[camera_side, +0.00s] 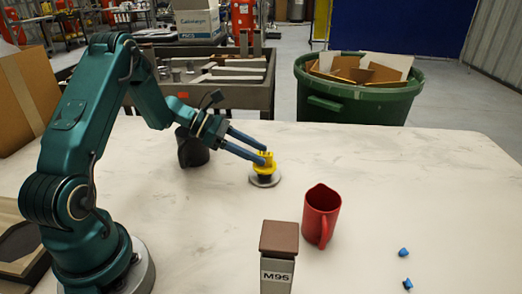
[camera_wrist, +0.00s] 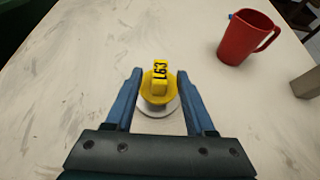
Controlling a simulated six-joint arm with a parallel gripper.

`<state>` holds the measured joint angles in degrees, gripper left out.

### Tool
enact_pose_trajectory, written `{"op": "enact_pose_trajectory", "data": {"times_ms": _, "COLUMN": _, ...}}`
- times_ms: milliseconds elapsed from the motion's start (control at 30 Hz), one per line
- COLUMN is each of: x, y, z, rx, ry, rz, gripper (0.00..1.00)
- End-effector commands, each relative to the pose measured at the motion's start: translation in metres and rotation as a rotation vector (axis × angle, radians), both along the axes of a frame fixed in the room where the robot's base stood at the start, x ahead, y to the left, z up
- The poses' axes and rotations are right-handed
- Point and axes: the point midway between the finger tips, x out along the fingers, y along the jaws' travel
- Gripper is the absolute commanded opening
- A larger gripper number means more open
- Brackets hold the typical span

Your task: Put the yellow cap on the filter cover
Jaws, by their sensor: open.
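The yellow cap (camera_side: 264,168) sits on top of the filter cover (camera_side: 266,184), a pale grey disc with a dark raised middle, on the table. In the wrist view the cap (camera_wrist: 155,93) has a raised grip with black characters. The pale rim of the filter cover (camera_wrist: 158,112) shows around its lower side. My gripper (camera_side: 263,156) is open, with its blue fingers at the cap. In the wrist view the fingers (camera_wrist: 159,73) stand on either side of the cap, with visible gaps. Whether the cap is fully seated cannot be told.
A red mug (camera_side: 321,213) stands right of the cover. A brown-topped grey block (camera_side: 278,255) marked M95 is at the front. Two small blue pieces (camera_side: 404,252) lie at the right. A dark container (camera_side: 190,151) stands behind my gripper. The table's right side is mostly clear.

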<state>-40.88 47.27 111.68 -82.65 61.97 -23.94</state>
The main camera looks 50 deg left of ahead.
Motion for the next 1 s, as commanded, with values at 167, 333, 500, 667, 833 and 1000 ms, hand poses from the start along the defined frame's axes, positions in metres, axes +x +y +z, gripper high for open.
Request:
{"op": "enact_pose_trajectory", "data": {"times_ms": 167, "x": -0.024, "y": 0.027, "z": 0.02, "rx": 0.004, "ry": -0.004, "rz": 0.008, "gripper": 0.55}}
{"op": "enact_pose_trajectory", "data": {"times_ms": 333, "x": -0.043, "y": 0.045, "z": 0.034, "rx": 0.002, "ry": -0.002, "rz": 0.005, "gripper": 0.55}}
{"op": "enact_pose_trajectory", "data": {"times_ms": 500, "x": -0.054, "y": 0.055, "z": 0.042, "rx": 0.001, "ry": -0.001, "rz": 0.001, "gripper": 0.55}}
{"op": "enact_pose_trajectory", "data": {"times_ms": 667, "x": -0.059, "y": 0.04, "z": 0.052, "rx": 0.066, "ry": -0.009, "rz": -0.082, "gripper": 0.55}}
{"op": "enact_pose_trajectory", "data": {"times_ms": 833, "x": -0.075, "y": -0.017, "z": 0.071, "rx": 0.312, "ry": -0.058, "rz": -0.387, "gripper": 0.55}}
{"op": "enact_pose_trajectory", "data": {"times_ms": 1000, "x": -0.11, "y": -0.071, "z": 0.085, "rx": 0.629, "ry": -0.157, "rz": -0.764, "gripper": 0.55}}
